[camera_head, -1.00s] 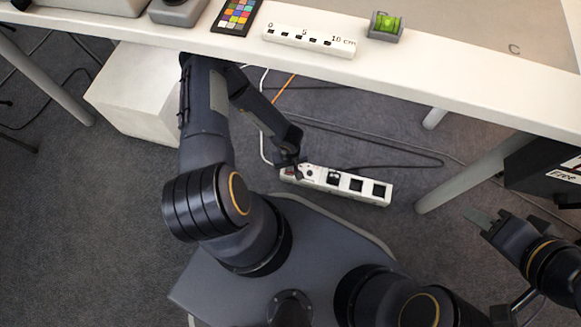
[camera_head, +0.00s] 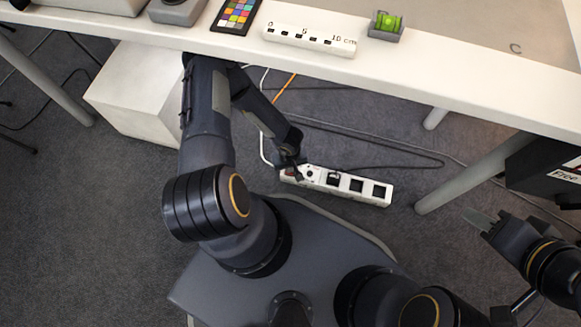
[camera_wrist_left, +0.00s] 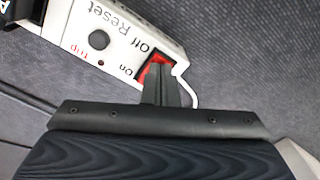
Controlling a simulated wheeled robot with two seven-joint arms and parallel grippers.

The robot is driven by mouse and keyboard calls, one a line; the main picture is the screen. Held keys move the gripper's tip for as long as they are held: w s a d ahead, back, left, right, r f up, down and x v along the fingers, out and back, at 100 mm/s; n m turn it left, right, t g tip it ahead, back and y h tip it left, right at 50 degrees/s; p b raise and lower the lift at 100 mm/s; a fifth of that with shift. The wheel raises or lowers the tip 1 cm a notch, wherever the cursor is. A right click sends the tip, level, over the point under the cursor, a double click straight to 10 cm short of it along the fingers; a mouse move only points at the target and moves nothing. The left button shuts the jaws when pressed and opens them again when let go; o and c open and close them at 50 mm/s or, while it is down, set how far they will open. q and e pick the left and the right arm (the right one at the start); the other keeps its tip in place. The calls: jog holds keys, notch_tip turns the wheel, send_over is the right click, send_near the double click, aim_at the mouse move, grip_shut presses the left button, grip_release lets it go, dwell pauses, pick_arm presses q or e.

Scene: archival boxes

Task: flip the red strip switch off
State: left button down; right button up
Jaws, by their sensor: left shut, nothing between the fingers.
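The white power strip (camera_head: 335,185) lies on the carpet below the table edge. Its red switch (camera_wrist_left: 149,68) shows in the left wrist view at the strip's end, between the printed words "Off" and "On". My left gripper (camera_head: 292,173) is shut and empty at that end of the strip. In the left wrist view its fingertips (camera_wrist_left: 160,68) overlap the switch and hide part of it; whether they press on it I cannot tell. My right gripper (camera_head: 480,219) is far to the right, apart from the strip; its jaw state is unclear.
The white table (camera_head: 400,72) spans above, with a ruler block (camera_head: 310,40), a green level (camera_head: 387,25) and a colour card (camera_head: 236,14). A white box (camera_head: 140,95) stands under it. Cables (camera_head: 400,150) run over the carpet. A table leg (camera_head: 465,182) stands right of the strip.

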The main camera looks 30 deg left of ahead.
notch_tip(320, 180, up, 6)
jog(key=p, duration=0.5)
jog(key=shift+f, duration=0.1)
dwell(0.6)
